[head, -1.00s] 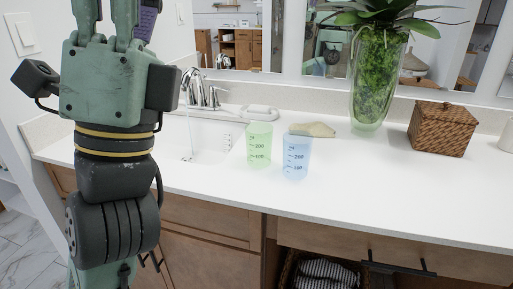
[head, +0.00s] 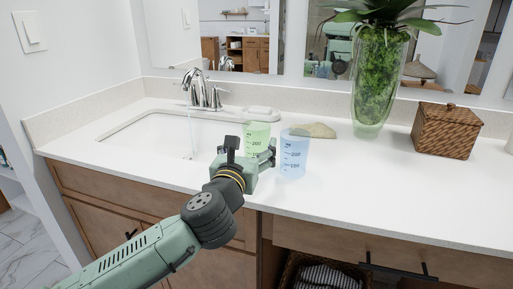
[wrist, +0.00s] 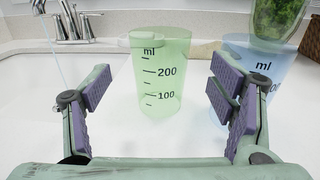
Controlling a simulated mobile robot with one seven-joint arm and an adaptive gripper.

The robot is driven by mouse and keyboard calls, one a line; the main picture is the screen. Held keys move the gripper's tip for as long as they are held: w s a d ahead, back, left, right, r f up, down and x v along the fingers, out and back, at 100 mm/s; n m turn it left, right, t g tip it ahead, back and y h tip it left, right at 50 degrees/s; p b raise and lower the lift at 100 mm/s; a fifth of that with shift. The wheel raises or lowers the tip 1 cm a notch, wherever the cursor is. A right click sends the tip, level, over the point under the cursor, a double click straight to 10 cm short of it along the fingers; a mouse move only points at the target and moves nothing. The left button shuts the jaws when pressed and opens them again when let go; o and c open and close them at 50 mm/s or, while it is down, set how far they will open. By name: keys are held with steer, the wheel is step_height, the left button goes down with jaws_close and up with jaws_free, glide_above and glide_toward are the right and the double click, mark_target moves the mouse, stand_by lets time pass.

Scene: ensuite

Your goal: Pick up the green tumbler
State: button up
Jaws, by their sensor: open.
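The green tumbler (head: 257,136) is clear with black ml marks and stands upright on the white counter. In the wrist view the green tumbler (wrist: 161,75) is ahead of and between the fingers, with a gap to each side. My gripper (head: 259,155) is open and low over the counter, at the near side of the tumbler, and hides its lower part in the head view. In the wrist view my gripper (wrist: 158,92) shows both purple-padded fingers spread and empty. A blue tumbler (head: 294,153) stands close on the right, behind the right finger in the wrist view (wrist: 262,62).
The sink (head: 160,135) with a running faucet (head: 205,90) is to the left. A soap dish (head: 262,113), a beige sponge-like piece (head: 318,131), a plant vase (head: 378,90) and a wicker box (head: 445,130) stand behind and right. The front right counter is clear.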

mark_target(253, 138)
steer(key=shift+p+x, duration=0.95)
steer(key=shift+x, duration=1.8)
steer(key=shift+c, duration=0.3)
steer(key=c, duration=1.2)
steer(key=shift+o, duration=0.2)
steer(key=shift+r, duration=0.2)
